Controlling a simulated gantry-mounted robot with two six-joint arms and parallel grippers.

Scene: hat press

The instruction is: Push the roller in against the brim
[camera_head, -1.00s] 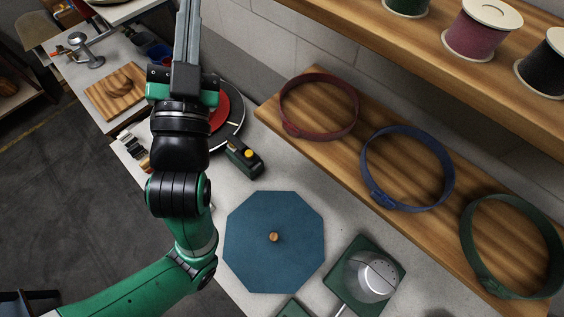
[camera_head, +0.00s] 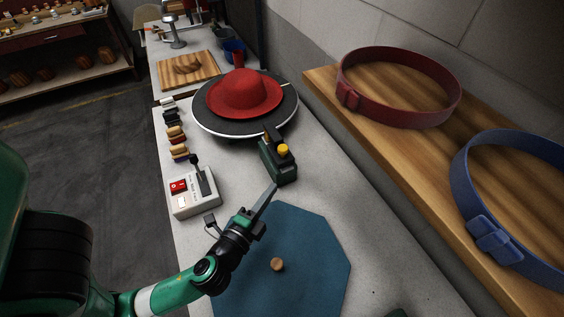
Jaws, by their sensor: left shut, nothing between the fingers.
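A red hat (camera_head: 243,90) with a round crown and flat brim sits on a dark round turntable (camera_head: 212,122) at the upper middle. The roller unit (camera_head: 279,167), a dark block with a yellow knob, stands on the table at the turntable's near right side. Its upper part is close to the turntable's edge; I cannot tell whether its roller touches the brim. My left gripper (camera_head: 273,188) is shut and empty, with its fingertips just in front of the roller unit. I cannot tell whether they touch it. My right gripper is not in view.
A white control box (camera_head: 193,196) with a red switch and a lever stands left of my gripper. A blue octagonal mat (camera_head: 310,240) with a wooden knob lies near. Red (camera_head: 400,118) and blue hatbands (camera_head: 490,240) rest on the wooden shelf at right. Several small brushes line the left edge.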

